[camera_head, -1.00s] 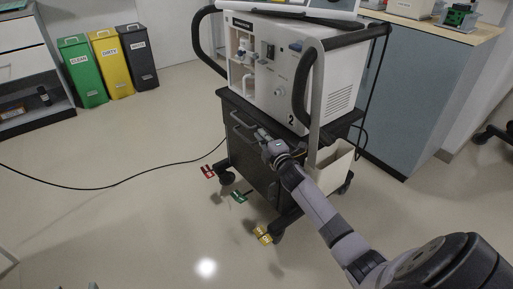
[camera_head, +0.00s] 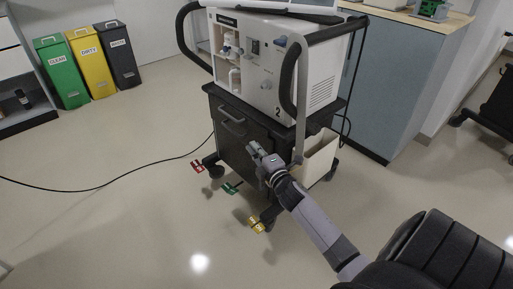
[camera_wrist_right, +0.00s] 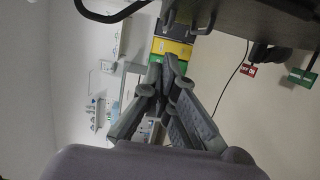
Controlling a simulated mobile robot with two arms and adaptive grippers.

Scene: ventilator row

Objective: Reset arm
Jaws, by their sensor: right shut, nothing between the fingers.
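My right arm (camera_head: 318,222) reaches in from the lower right in the head view. Its gripper (camera_head: 252,147) is in front of the dark drawer cabinet of the ventilator cart (camera_head: 230,140), just below the drawer handle (camera_head: 231,116). In the right wrist view the fingers of the gripper (camera_wrist_right: 162,75) are closed together with nothing between them. From the head view I cannot tell the exact gap between the gripper and the cabinet. My left gripper is not in view.
The white ventilator (camera_head: 270,60) stands on the cart. Red (camera_head: 197,166), green (camera_head: 230,188) and yellow (camera_head: 257,225) pedal tags are near the floor. A black cable (camera_head: 100,186) crosses the floor. Green (camera_head: 62,75), yellow and grey bins stand back left. A blue-grey counter (camera_head: 400,85) is right.

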